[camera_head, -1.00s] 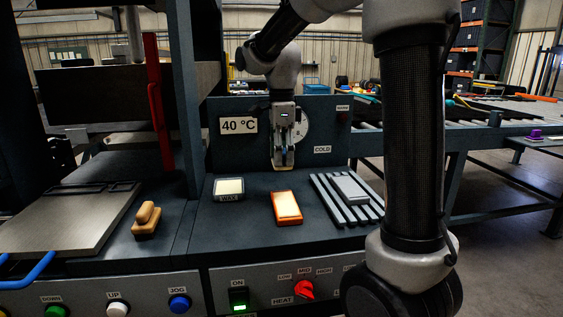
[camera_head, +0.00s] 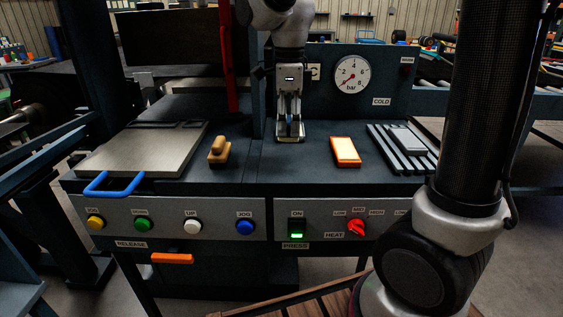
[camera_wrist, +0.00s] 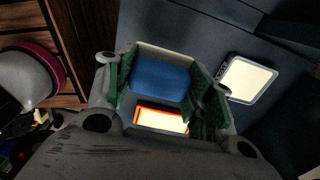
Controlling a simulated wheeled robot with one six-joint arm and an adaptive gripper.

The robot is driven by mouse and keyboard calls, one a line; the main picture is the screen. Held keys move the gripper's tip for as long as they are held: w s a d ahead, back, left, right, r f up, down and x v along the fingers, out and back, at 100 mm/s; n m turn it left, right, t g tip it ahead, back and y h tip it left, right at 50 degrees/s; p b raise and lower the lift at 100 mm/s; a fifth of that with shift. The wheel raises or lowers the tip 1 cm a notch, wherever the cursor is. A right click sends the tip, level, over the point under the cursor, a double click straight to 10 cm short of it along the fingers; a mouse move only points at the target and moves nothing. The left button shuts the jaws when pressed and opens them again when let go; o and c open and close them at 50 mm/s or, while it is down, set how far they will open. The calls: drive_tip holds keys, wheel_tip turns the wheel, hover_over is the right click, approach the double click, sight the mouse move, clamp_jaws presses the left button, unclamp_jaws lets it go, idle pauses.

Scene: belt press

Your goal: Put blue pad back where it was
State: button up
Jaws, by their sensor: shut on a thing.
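The blue pad (camera_wrist: 158,78) is between the green-lined fingers of my gripper (camera_head: 290,134) in the wrist view. My gripper is shut on it. The orange-rimmed block also shows just past the pad in the wrist view (camera_wrist: 160,119). A pale-topped wax tin (camera_wrist: 249,80) lies to the right in the wrist view; in the head view it is hidden behind my gripper.
A wooden-handled tool (camera_head: 219,152) stands left of my gripper. A metal plate with a blue handle (camera_head: 150,150) is at the far left. A ribbed rack (camera_head: 380,140) with a grey block (camera_head: 408,139) is on the right. The gauge panel (camera_head: 385,65) rises behind.

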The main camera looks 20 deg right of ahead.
sight(288, 118)
wheel_tip(288, 118, down, 8)
drive_tip(key=shift+a+f, duration=0.1)
drive_tip(key=shift+f, duration=0.05)
drive_tip(key=shift+f, duration=0.1)
drive_tip(key=o, duration=1.1)
drive_tip(key=shift+c, duration=0.2)
wheel_tip(288, 118, up, 12)
drive_tip(key=shift+r, duration=0.15)
drive_tip(key=s+d+f+n+t, duration=0.1)
drive_tip(key=s+d+n+t, duration=0.1)
drive_tip(key=s+d+n, duration=0.5)
drive_tip(key=s+d+n+t, duration=0.2)
drive_tip(key=s+d+n, duration=0.6)
drive_tip(key=s+n, duration=0.4)
drive_tip(key=n, duration=0.2)
drive_tip(key=shift+f+n, duration=0.3)
drive_tip(key=shift+f, duration=0.05)
